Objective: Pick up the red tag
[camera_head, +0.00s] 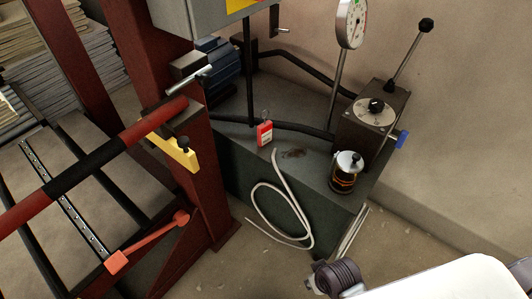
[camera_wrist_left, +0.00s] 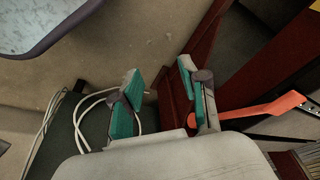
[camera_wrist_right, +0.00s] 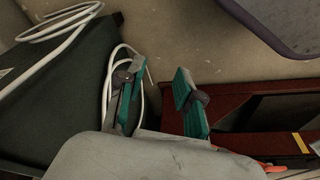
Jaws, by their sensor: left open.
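The red tag (camera_head: 265,133), a red padlock-like piece with a white label and a thin shackle, stands on top of the dark green cabinet (camera_head: 300,99) in the head view. It is not visible in either wrist view. My left gripper (camera_wrist_left: 160,90) shows in its wrist view with its green-padded fingers apart and nothing between them. My right gripper (camera_wrist_right: 158,85) also has its fingers apart and is empty in its wrist view. I cannot make out either gripper's fingers in the head view.
A red press frame (camera_head: 187,185) stands left of the tag. A black hose (camera_head: 300,129) runs behind it. A white cable (camera_head: 262,205) hangs over the cabinet front. A black jar (camera_head: 346,175), a lever box (camera_head: 371,120) and a gauge (camera_head: 351,24) stand to the right.

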